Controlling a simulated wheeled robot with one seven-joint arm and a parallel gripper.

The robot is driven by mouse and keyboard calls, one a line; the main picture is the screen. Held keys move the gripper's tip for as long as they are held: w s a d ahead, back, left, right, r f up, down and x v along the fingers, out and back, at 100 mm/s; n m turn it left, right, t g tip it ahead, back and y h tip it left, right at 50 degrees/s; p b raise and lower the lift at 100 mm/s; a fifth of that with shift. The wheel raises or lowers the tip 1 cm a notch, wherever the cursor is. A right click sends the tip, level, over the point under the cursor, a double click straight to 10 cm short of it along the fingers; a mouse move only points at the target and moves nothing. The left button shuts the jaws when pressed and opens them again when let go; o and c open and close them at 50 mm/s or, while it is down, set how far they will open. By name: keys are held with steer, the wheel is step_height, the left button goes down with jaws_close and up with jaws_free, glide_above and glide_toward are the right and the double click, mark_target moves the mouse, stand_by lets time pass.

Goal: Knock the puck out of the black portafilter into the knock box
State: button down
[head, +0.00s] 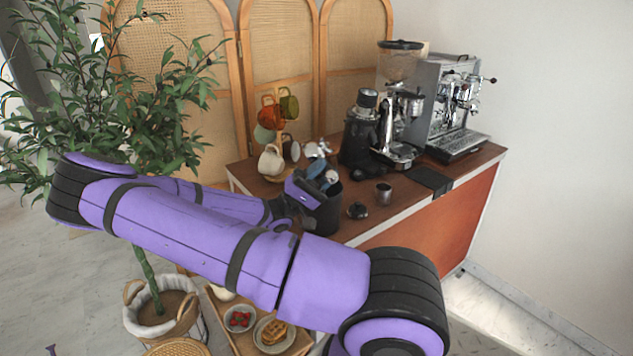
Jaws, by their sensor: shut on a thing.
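The knock box (328,217) is a dark cylinder on the front left part of the wooden cart top. My purple and black gripper (314,184) is at the knock box's upper left, over or beside its rim; which of these I cannot tell. It is shut on the black portafilter (331,177), of which only a small greyish metal part shows just above the box opening. The handle is hidden by my gripper and arm. I cannot see the puck or the inside of the box.
A mug tree (279,137) with several mugs stands behind. A black grinder (359,135), a second grinder (398,130) and an espresso machine (450,105) fill the back right. A tamper (357,210) and a metal cup (383,193) stand right of the box.

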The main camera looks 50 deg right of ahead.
step_height(320, 180, down, 5)
steer(key=shift+r, duration=1.85)
steer(key=shift+r, duration=0.1)
steer(key=shift+r, duration=2.45)
steer(key=shift+w, duration=0.1)
